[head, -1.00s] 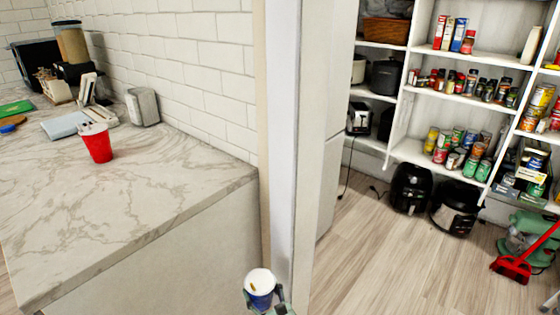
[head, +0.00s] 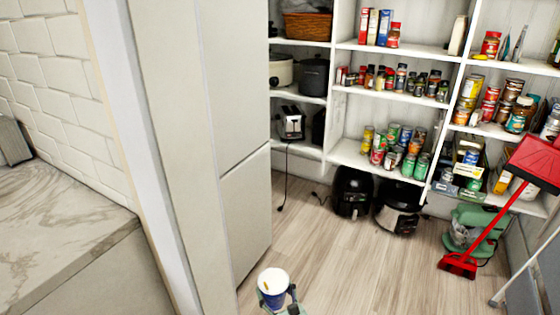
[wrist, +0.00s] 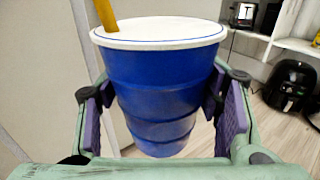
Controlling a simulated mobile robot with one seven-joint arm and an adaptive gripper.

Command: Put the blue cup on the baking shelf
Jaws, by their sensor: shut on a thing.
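The blue cup (head: 273,287) has a white top with a yellow-brown stick in it. It is upright in my gripper (head: 278,296), low in the middle of the head view. The wrist view shows the blue cup (wrist: 165,95) large, with the purple pads of my gripper (wrist: 160,110) shut on both its sides. Corner shelves stand ahead and to the right. They hold boxes, spice jars (head: 397,80) and cans (head: 395,143). Which of them is the baking shelf I cannot tell.
A tall pale cabinet or door panel (head: 225,130) stands close on the left, beside the marble counter (head: 70,220). Black appliances (head: 352,192), a green mixer (head: 470,230) and a red broom (head: 458,264) stand on the floor by the shelves. The wooden floor (head: 350,270) ahead is clear.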

